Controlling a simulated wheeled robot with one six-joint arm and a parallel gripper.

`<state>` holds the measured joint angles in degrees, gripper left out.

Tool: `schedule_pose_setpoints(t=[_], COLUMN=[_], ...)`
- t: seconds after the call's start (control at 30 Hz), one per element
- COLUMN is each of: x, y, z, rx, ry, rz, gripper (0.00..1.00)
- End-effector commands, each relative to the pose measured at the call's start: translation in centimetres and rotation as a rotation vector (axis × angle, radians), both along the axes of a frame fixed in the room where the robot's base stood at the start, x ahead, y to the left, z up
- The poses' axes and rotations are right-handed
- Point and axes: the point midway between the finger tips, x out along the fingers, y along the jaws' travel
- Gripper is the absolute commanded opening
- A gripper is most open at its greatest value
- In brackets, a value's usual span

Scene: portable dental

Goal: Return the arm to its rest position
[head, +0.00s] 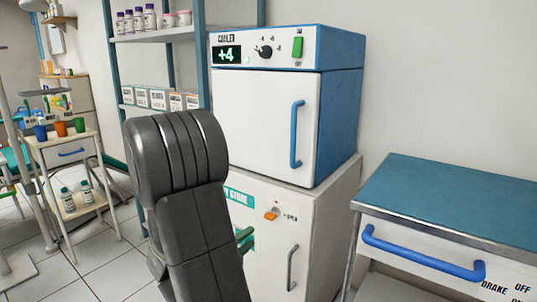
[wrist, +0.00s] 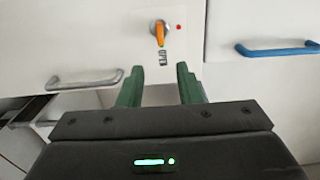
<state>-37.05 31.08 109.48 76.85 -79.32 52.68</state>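My arm is dark grey and stands large in the middle of the head view, in front of the cooler and the lower cabinet. My gripper (head: 246,241) shows only as green fingertips at the arm's right edge. In the wrist view my gripper (wrist: 158,80) has its two green fingers spread apart with nothing between them. Beyond the fingertips is the lower cabinet's white front with an orange knob (wrist: 159,33), which also shows in the head view (head: 271,214). I see no contact with it.
The white and blue cooler (head: 265,115) sits shut on the lower cabinet (head: 325,220). A blue-topped drawer unit (head: 450,205) stands right. A shelf rack (head: 160,36) with bottles and boxes stands behind. A small trolley (head: 62,150) with cups is at left, with bare floor near it.

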Motion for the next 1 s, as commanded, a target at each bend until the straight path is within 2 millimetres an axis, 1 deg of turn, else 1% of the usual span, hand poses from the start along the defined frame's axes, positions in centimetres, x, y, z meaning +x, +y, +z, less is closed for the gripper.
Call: schedule_pose_setpoints(t=[0.03,0.17,0.2,0.57,1.0], x=[-0.6,-2.0,-1.8,2.8,9.4], y=[0.5,1.5,1.2,-2.2,-7.0], z=[0.2,0.1,-0.1,-0.2,-0.2], rx=[-0.002,-0.002,-0.001,-0.001,-0.001], ry=[0.001,0.000,0.001,-0.002,-0.003], rz=[0.004,0.004,-0.002,-0.005,-0.004], gripper=[0.32,0.32,0.32,0.32,0.32])
